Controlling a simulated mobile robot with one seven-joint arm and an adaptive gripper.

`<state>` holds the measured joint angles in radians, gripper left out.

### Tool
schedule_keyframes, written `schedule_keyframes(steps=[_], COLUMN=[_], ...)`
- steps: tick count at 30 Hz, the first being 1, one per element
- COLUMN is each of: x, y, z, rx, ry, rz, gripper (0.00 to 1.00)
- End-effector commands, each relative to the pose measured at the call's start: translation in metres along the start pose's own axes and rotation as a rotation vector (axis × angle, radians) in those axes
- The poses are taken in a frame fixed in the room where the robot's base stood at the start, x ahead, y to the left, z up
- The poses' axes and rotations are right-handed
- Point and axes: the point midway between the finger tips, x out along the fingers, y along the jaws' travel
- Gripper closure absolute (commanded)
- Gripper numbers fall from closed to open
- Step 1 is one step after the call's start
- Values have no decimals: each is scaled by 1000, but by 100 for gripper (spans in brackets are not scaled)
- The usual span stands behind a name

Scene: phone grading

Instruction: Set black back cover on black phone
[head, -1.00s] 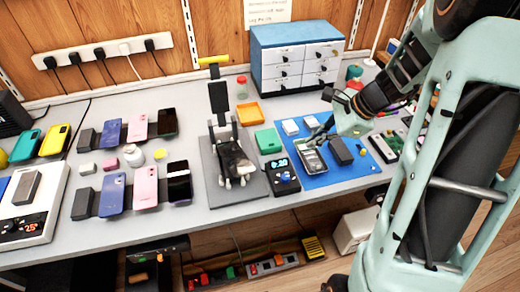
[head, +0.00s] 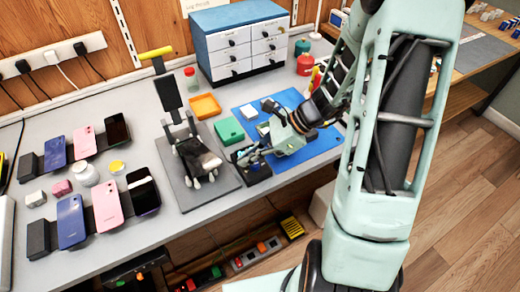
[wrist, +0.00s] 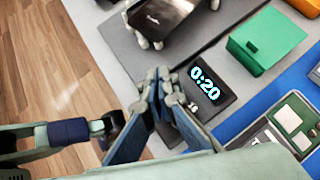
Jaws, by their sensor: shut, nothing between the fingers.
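My gripper (head: 246,156) is shut and empty, low over the front of the black timer box (head: 256,174). In the wrist view the closed fingertips (wrist: 163,88) are beside the timer's knob. I cannot tell if they touch it. The timer display (wrist: 205,83) reads 0:20. A glossy black phone-shaped panel (wrist: 165,18) lies in the clamps of the grey fixture, left of the timer, and also shows in the head view (head: 197,157). I cannot tell whether it is the back cover alone. An opened phone (wrist: 292,119) with exposed inner parts shows partly at the wrist view's right edge.
The blue mat (head: 325,146) lies right of the timer, partly hidden by my arm. A green box (head: 229,131) and an orange tray (head: 205,106) stand behind it. The fixture's upright (head: 167,92) rises at the left. Several phones stand further left.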

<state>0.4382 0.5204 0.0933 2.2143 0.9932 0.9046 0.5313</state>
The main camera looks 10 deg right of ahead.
Motion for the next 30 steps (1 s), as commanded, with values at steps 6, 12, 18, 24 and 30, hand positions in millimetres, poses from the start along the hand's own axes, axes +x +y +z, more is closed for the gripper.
schedule_keyframes(steps=[6,12,18,24,30], x=[25,32,32,37,49], y=[0,0,0,0,0], z=[20,28,28,32,44], rx=[-3,-2,-1,-3,-1], ry=[1,1,1,1,1], rz=[1,0,0,1,0], gripper=[100,100,100,100,100])
